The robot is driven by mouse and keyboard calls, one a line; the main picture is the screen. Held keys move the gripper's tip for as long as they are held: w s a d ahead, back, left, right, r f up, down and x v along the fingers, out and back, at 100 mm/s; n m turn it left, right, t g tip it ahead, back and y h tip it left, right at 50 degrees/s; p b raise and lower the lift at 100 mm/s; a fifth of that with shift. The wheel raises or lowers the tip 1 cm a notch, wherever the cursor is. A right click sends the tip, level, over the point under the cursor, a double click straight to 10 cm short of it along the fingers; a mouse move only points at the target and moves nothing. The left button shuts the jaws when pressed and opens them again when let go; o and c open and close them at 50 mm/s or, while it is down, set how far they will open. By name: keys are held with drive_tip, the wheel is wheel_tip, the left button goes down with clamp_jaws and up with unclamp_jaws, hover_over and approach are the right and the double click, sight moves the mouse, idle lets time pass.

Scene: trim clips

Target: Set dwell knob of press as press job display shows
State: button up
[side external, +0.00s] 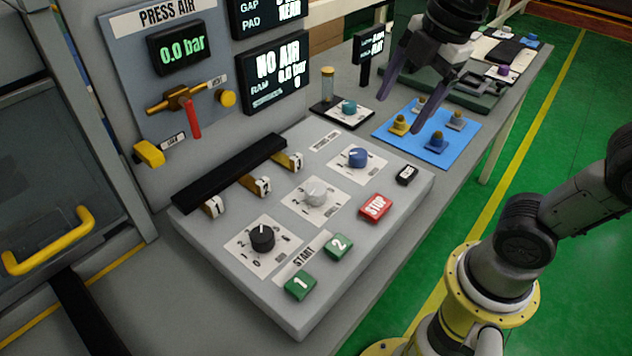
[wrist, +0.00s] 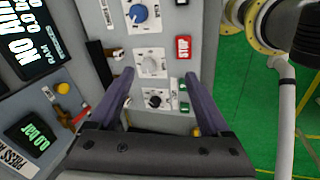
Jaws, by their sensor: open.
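The press control panel (side external: 215,255) carries a black knob (side external: 262,237), a grey knob (side external: 315,192) and a blue knob (side external: 357,157), each on a white numbered dial plate. I cannot read which is the dwell knob. The black knob's white mark points roughly up in the picture. A display (side external: 272,75) reads NO AIR and 0.0 bar; another above it (side external: 265,12) shows GAP and PAD lines and is cut off at the top. My gripper (side external: 403,113) is open and empty, above the far end of the bench. In the wrist view the grey knob (wrist: 151,64) and black knob (wrist: 155,100) appear between its fingers.
Green START buttons (side external: 300,285) and a red STOP button (side external: 376,206) sit beside the knobs. A red-handled valve (side external: 192,120) is under the 0.0 bar gauge (side external: 180,48). A blue mat (side external: 462,150) with several small knobbed pieces lies beyond the panel.

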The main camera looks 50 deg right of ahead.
drive_tip(key=w+a+n+g, duration=0.2)
drive_tip(key=w+a+n, duration=0.2)
drive_tip(key=w+n, duration=0.3)
drive_tip(key=g, duration=0.1)
hover_over(316, 188)
wheel_tip(316, 188, down, 5)
wheel_tip(316, 188, down, 14)
drive_tip(key=shift+r, duration=0.1)
drive_tip(key=shift+c, duration=0.3)
clamp_jaws()
drive_tip(key=shift+m, duration=0.4)
